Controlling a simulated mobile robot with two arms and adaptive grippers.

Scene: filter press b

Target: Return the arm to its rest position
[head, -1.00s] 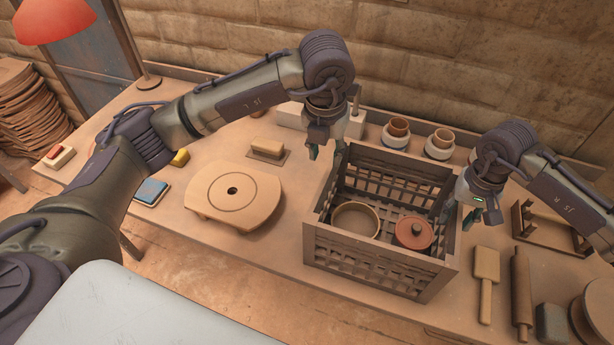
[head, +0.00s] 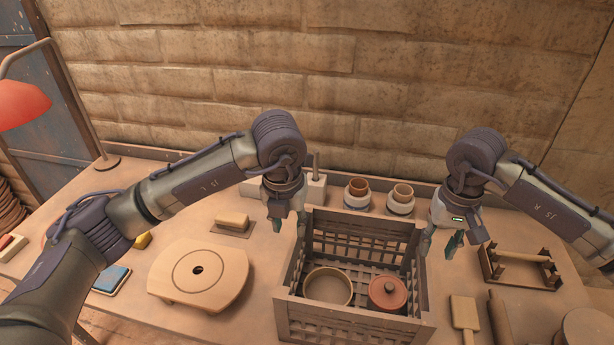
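My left gripper (head: 288,226) hangs over the back left corner of the slatted crate, with dark fingertips pointing down. Its fingers look apart and nothing shows between them. My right gripper (head: 440,243) is just right of the crate's right wall, fingers spread and empty. The wooden crate (head: 352,322) stands on the table at the centre front. Inside it are a tan round bowl (head: 328,287) on the left and a reddish lidded pot (head: 388,294) on the right.
A round wooden bat (head: 199,275) lies left of the crate. Two small pots (head: 357,190) (head: 401,197) stand behind it. A wooden rack (head: 520,266), a paddle (head: 465,318) and a rolling pin (head: 498,318) lie to the right. A red lamp (head: 24,103) stands at the far left.

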